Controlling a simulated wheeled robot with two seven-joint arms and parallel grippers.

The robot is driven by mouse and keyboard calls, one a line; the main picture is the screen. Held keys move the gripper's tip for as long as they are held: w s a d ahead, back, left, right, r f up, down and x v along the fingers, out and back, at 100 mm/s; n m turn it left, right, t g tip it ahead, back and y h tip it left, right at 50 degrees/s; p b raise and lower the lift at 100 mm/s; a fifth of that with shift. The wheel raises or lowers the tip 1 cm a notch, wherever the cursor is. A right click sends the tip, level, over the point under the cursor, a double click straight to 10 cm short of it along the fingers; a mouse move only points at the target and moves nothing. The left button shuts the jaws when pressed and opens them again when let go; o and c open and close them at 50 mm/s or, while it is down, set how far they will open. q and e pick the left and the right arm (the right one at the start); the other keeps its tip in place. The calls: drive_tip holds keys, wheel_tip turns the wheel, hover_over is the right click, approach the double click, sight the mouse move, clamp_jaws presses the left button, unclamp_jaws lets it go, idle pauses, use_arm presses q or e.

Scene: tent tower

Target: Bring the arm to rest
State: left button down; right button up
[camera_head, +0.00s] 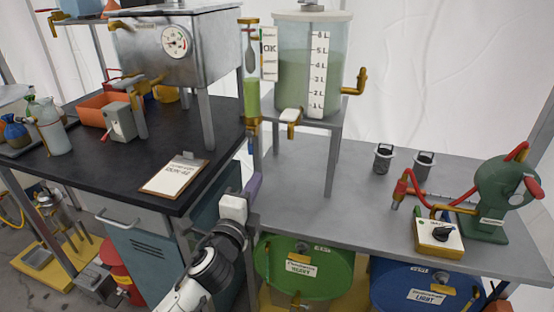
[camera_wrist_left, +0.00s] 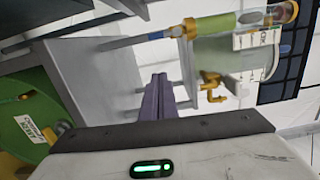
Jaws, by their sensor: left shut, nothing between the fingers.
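My left arm comes in from the bottom of the head view. Its left gripper (camera_head: 253,184) is shut and empty, its purple fingers pointing up in front of the gap between the black bench and the grey table. In the left wrist view the gripper's fingers (camera_wrist_left: 158,97) lie together with nothing between them. They look apart from the table and the tank stand, though the exact distance is hard to tell. My right gripper is not in view.
A black bench (camera_head: 85,160) with a clipboard (camera_head: 173,176) stands left of the gripper. A grey table (camera_head: 275,200) lies right, with a clear tank (camera_head: 290,75) on a stand and a green pump (camera_head: 500,205). Green (camera_head: 305,268) and blue (camera_head: 400,285) drums sit below.

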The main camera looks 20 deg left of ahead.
use_arm(q)
drive_tip(key=s+d+f+n+g+h, duration=0.1)
drive_tip(key=s+f+n+g, duration=0.25)
drive_tip(key=s+f, duration=0.55)
drive_tip(key=s+d+f+n+g+h, duration=0.1)
drive_tip(key=s+f+n+g, duration=0.1)
drive_tip(key=s+f+n, duration=0.65)
drive_tip(key=s+d+f+n+g+h, duration=0.1)
drive_tip(key=s+f+n+g, duration=0.3)
drive_tip(key=s+f, duration=0.7)
drive_tip(key=s+d, duration=0.1)
drive_tip(key=s, duration=0.2)
drive_tip(key=shift+s+f, duration=0.4)
